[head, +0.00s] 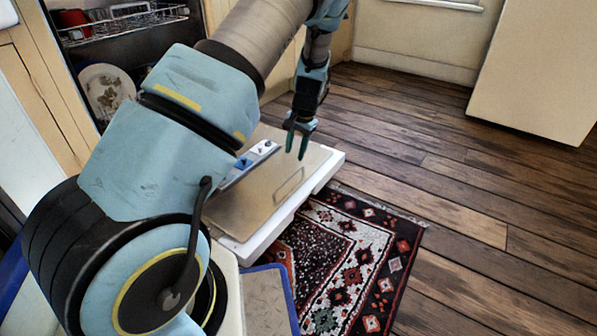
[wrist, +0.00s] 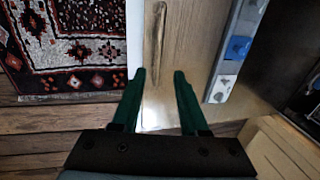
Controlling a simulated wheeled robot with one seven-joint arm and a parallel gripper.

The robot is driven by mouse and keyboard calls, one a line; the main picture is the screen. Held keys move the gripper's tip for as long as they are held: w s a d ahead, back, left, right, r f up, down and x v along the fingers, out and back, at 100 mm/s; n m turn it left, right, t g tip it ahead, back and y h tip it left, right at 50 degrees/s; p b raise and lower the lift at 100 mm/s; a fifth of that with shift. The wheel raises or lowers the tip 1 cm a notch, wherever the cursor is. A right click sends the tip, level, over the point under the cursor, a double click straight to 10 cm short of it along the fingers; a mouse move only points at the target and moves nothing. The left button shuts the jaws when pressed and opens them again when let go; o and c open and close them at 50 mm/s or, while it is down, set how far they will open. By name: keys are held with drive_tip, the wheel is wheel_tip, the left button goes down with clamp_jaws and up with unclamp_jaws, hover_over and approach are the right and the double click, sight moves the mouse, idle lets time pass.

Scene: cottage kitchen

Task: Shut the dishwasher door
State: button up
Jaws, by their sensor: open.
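The dishwasher door (head: 240,208) is folded down and lies about flat, low over the floor. It has a tan face, a white edge and a strip with blue parts along one side. The door also fills the middle of the wrist view (wrist: 190,60). The dishwasher (head: 120,55) stands open at the upper left, partly hidden by my arm. My gripper (head: 297,145) is open and empty, pointing down over the far right part of the door. Its two green fingers (wrist: 160,75) are spread over the door's face; I cannot tell the exact gap.
A wire rack (head: 122,22) and a round plate (head: 103,92) are inside the dishwasher. A patterned rug (head: 345,262) lies beside the door. The wooden floor (head: 455,180) to the right is clear. A cream block-like unit (head: 545,70) stands at the upper right.

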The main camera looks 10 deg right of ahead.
drive_tip(key=b, duration=0.5)
hover_over(291, 187)
drive_tip(key=x, duration=0.3)
drive_tip(key=s+d+x, duration=0.1)
drive_tip(key=x, duration=0.6)
drive_tip(key=shift+s+d+f, duration=0.15)
drive_tip(key=shift+s+f, duration=0.05)
drive_tip(key=shift+f, duration=0.1)
clamp_jaws()
idle(0.3)
